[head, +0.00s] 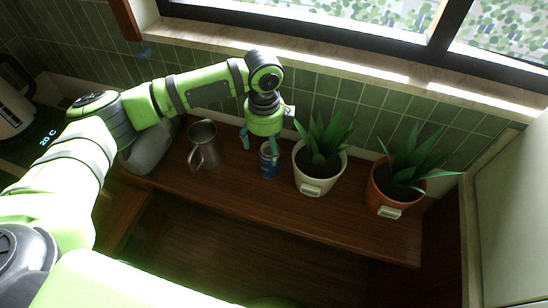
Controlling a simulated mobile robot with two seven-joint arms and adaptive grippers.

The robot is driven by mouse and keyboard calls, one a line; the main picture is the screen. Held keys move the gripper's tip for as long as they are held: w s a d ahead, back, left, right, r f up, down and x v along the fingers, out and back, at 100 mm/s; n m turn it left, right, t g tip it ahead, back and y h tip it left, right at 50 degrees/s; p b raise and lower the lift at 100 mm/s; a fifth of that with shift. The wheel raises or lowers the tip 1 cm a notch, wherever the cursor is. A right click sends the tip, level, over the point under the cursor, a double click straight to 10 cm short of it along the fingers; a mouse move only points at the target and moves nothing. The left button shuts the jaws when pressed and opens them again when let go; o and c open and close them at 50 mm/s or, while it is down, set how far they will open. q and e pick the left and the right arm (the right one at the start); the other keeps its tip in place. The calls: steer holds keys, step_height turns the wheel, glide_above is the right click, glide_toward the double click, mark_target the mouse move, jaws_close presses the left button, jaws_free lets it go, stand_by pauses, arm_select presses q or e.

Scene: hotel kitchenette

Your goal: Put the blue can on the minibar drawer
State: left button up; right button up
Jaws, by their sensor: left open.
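The blue can (269,163) stands upright on a brown wooden shelf top (335,214), between a metal mug and a white plant pot. My left gripper (261,146) is open, pointing down, with its teal fingers at the can's upper part. One finger is left of the can and the other is close to its right top edge; I cannot tell whether they touch it. No part that I can name as the minibar drawer is clear in this view. My right gripper is not in view.
The metal mug (203,147) stands left of the can. The white pot (319,172) with a spiky plant is close on the right, and an orange pot (388,192) is farther right. A kettle (12,100) is at far left. The shelf front is clear.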

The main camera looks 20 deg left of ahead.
arm_select(q)
steer(key=shift+s+d+f+p, duration=0.1)
steer(key=shift+s+f+p, duration=0.05)
steer(key=shift+f+p, duration=0.35)
steer(key=shift+s+d+f+p, duration=0.1)
steer(key=shift+f+p, duration=0.15)
steer(key=shift+f, duration=0.3)
steer(key=shift+d+f+p, duration=0.25)
steer(key=shift+f+p, duration=0.5)
steer(key=shift+f, duration=0.45)
step_height(320, 180, down, 2)
steer(key=shift+w+f, duration=0.1)
steer(key=shift+f, duration=0.15)
steer(key=c, duration=1.6)
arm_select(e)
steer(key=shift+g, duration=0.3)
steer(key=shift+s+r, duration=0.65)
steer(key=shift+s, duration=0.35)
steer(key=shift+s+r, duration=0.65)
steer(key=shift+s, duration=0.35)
